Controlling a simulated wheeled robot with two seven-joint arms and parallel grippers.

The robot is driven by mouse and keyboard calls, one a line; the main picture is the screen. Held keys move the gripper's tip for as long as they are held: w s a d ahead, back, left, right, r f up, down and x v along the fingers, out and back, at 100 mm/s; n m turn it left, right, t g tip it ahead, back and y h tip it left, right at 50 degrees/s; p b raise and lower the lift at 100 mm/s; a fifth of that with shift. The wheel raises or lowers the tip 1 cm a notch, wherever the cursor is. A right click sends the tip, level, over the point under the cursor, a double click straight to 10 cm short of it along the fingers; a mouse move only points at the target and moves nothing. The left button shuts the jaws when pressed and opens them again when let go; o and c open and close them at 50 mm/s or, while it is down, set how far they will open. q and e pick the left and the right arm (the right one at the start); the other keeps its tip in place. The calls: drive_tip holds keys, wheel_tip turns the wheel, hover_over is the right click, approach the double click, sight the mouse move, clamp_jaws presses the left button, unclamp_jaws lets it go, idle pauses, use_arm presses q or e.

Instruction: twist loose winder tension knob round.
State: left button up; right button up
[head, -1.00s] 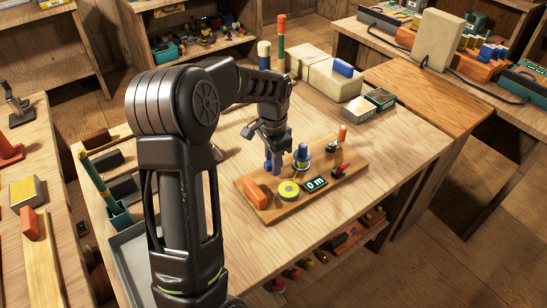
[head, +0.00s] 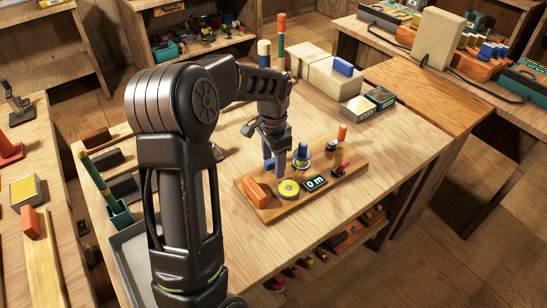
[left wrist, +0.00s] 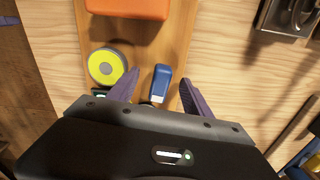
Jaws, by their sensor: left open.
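The winder board (head: 262,207) lies on the wooden table. A blue upright knob (head: 302,152) with a pale base stands at its far side; I take it for the tension knob. My left gripper (head: 276,165) points down over the board's far-left part, fingers apart and empty, just left of the knob in the head view. In the left wrist view the blue knob (left wrist: 162,78) shows between the spread fingers of the gripper (left wrist: 158,88); its base is partly hidden by the gripper body. I cannot tell whether a finger touches it. My right gripper is not in view.
Small boxes (head: 358,109) stand behind.

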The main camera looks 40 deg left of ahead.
use_arm(q)
wheel_tip(320, 180, up, 7)
drive_tip(key=p, duration=0.4)
drive_tip(key=shift+f+p, duration=0.15)
drive_tip(key=shift+p, duration=0.2)
drive_tip(key=shift+s+a+f, duration=0.15)
drive_tip(key=shift+a, duration=0.05)
drive_tip(key=shift+c, duration=1.2)
drive_tip(key=shift+s+a+f, duration=0.2)
drive_tip(key=shift+a, duration=0.2)
drive_tip(key=shift+c, duration=0.4)
drive_tip(key=r+b, duration=0.1)
drive_tip(key=w+d+r+b, duration=0.1)
drive_tip(key=r, duration=0.1)
drive_tip(key=shift+d+r, duration=0.2)
drive_tip(key=shift+s+a, duration=0.1)
drive_tip(key=shift+s, duration=0.05)
